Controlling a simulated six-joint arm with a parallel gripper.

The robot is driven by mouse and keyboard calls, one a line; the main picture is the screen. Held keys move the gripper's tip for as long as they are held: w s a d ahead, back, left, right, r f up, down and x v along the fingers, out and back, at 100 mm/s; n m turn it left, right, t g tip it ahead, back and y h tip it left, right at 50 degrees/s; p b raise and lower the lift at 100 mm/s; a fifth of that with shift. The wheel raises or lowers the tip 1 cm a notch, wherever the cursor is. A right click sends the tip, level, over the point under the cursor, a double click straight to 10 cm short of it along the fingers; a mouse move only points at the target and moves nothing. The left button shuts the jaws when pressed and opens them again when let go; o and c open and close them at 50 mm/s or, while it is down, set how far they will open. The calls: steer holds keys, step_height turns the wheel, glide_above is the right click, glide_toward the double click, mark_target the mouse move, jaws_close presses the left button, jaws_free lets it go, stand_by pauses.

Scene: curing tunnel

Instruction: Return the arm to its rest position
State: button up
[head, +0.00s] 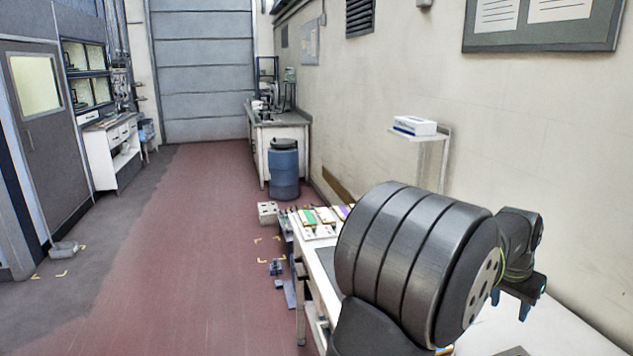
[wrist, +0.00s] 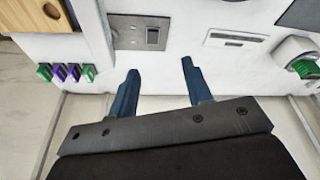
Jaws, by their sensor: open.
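My gripper (head: 510,304) is at the right in the head view, at the end of my dark arm, above the white bench (head: 570,333). Its two blue fingers point down. In the wrist view my gripper (wrist: 158,66) has its fingers spread apart with nothing between them. My arm hides much of the bench in the head view.
In the wrist view, green and purple pieces (wrist: 66,72) are at the left and a green-ended fitting (wrist: 303,67) at the right. In the head view, coloured strips (head: 322,217) lie on the bench's far end. A blue barrel (head: 284,172) stands beyond. A wall shelf (head: 425,135) holds a box.

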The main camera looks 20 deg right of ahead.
steer(key=shift+a+r+n, duration=0.55)
steer(key=shift+r+n, duration=0.1)
steer(key=shift+n, duration=0.25)
steer(key=a+r+n+t, duration=0.1)
steer(key=a+r+n, duration=0.1)
steer(key=a, duration=1.1)
steer(key=a+r+n+t, duration=0.1)
steer(key=a+n, duration=0.1)
steer(key=a, duration=1.2)
steer(key=s+a+f+n, duration=0.1)
steer(key=s+a+f, duration=0.2)
steer(key=a, duration=0.3)
steer(key=s+a+f+n+t, duration=0.1)
steer(key=s+a+f, duration=0.3)
steer(key=a, duration=0.2)
steer(key=s+a+f+n+t+y, duration=0.1)
steer(key=s+a+f, duration=0.2)
steer(key=a, duration=0.4)
steer(key=shift+s+f, duration=0.25)
steer(key=shift+s, duration=0.2)
